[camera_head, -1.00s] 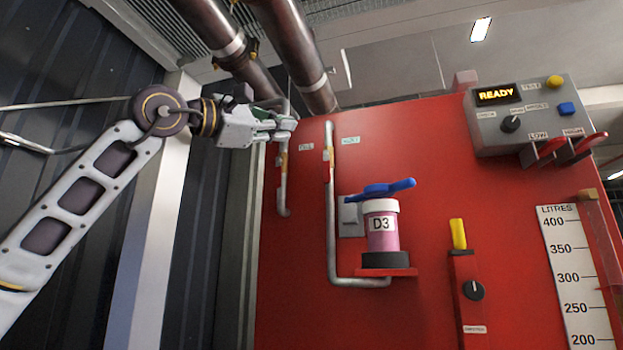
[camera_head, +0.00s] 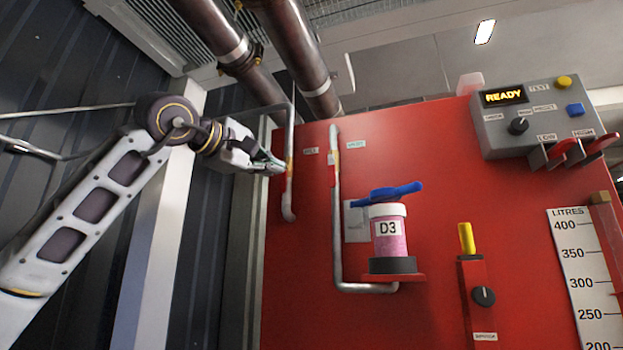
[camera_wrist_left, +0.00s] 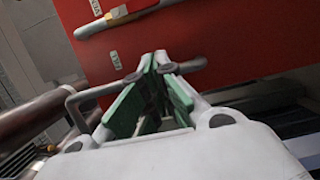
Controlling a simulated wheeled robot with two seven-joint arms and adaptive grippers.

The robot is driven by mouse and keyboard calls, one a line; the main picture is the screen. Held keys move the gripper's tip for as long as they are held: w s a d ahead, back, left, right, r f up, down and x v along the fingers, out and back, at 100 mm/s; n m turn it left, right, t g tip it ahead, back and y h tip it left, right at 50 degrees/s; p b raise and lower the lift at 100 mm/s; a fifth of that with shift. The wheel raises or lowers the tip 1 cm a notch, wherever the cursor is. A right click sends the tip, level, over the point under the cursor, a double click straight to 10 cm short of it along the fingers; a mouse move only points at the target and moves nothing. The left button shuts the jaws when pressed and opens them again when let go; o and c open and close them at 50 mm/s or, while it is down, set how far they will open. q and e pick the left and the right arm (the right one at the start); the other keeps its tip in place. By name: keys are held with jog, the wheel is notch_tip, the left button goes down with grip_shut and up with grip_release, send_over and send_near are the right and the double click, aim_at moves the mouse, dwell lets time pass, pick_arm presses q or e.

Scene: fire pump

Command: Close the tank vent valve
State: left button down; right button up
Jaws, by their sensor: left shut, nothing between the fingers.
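The red tank panel (camera_head: 440,140) has two grey pipes on its left part. The right pipe (camera_head: 337,225) runs beside a small label that seems to read VENT (camera_head: 357,144); a small valve part with a yellowish-red piece (camera_head: 333,165) sits on it. The left pipe (camera_head: 290,115) has a similar red piece beside another small label (camera_head: 311,150). My left gripper (camera_head: 280,168) is shut and empty, its tips at or just in front of the left pipe; contact is unclear. The left wrist view shows its green-padded fingers (camera_wrist_left: 155,62) against that pipe. My right gripper is out of view.
A D3 canister (camera_head: 390,240) with a blue handle stands right of the vent pipe. Further right are a yellow lever (camera_head: 466,238), a control box (camera_head: 530,115) reading READY and a litre scale (camera_head: 580,270). Thick brown pipes (camera_head: 300,50) hang above.

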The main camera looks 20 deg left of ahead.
aim_at(332, 171)
pick_arm(q)
jog(key=w+d+p, duration=0.3)
jog(key=w+d, duration=0.3)
jog(key=w, duration=0.3)
jog(key=shift+w+d+p, duration=0.3)
jog(key=shift+d+p, duration=0.05)
jog(key=shift+p, duration=0.05)
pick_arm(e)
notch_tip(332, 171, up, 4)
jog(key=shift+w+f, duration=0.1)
pick_arm(q)
jog(key=shift+f+b, duration=0.15)
jog(key=shift+b, duration=0.15)
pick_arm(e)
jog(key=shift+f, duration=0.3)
